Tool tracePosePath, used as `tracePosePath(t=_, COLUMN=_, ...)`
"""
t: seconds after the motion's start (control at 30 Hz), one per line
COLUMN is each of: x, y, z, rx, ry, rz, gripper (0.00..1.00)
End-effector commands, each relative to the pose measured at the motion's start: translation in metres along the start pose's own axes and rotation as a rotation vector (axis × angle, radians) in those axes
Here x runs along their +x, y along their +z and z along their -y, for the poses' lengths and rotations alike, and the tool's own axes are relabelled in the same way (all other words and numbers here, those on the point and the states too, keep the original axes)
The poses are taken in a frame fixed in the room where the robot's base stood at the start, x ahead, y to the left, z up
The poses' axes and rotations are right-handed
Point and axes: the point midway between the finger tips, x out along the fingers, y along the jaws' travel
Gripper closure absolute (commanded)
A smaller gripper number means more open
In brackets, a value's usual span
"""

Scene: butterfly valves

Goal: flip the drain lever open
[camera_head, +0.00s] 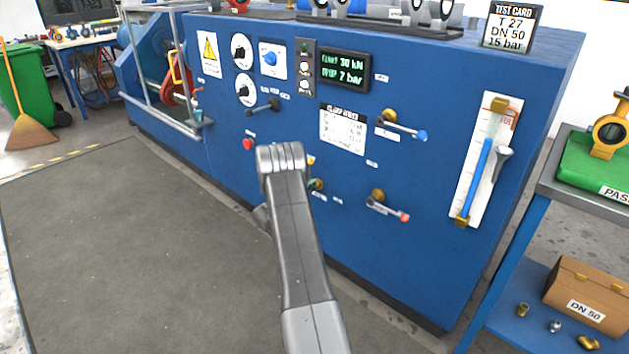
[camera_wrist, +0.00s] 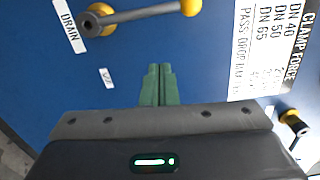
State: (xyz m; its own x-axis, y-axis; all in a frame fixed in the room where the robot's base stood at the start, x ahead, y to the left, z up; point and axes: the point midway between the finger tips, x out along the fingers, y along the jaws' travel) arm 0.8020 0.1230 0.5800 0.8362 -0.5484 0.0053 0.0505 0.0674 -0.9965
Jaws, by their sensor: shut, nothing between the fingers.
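The drain lever (camera_wrist: 145,13) is in the wrist view, beside the DRAIN label (camera_wrist: 70,25). It has a brass-coloured hub, a grey handle and a yellow knob; its hub end is at the left and its knob at the right. In the head view its hub (camera_head: 317,184) and knob show just right of my arm, the handle pointing roughly up. My gripper (camera_wrist: 158,68) has dark green fingers that are shut and empty, below the lever in the wrist view and apart from it in the picture. In the head view my arm hides the fingers.
The blue panel also carries a blue-tipped lever (camera_head: 402,125), a red-tipped lever (camera_head: 387,206), a black lever (camera_head: 263,106), a red button (camera_head: 248,144) and a clamp force card (camera_head: 343,129). A gauge (camera_head: 485,160) is at the right. The grey floor (camera_head: 130,250) at left is clear.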

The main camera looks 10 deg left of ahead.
Motion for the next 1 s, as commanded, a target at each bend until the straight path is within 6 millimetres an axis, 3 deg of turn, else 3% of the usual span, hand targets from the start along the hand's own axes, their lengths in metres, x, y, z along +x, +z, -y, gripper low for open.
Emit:
tracePosePath(t=0.2, x=-0.044, y=0.001, z=0.001, rx=-0.002, ry=0.003, rz=0.002, gripper=1.00)
tracePosePath(t=0.4, x=-0.066, y=0.000, z=0.000, rx=-0.001, ry=0.002, rz=0.000, gripper=1.00)
tracePosePath(t=0.83, x=-0.069, y=-0.001, z=-0.001, rx=0.000, ry=0.001, rz=-0.002, gripper=1.00)
tracePosePath(t=1.0, x=-0.060, y=-0.001, z=-0.002, rx=0.001, ry=0.001, rz=-0.003, gripper=1.00)
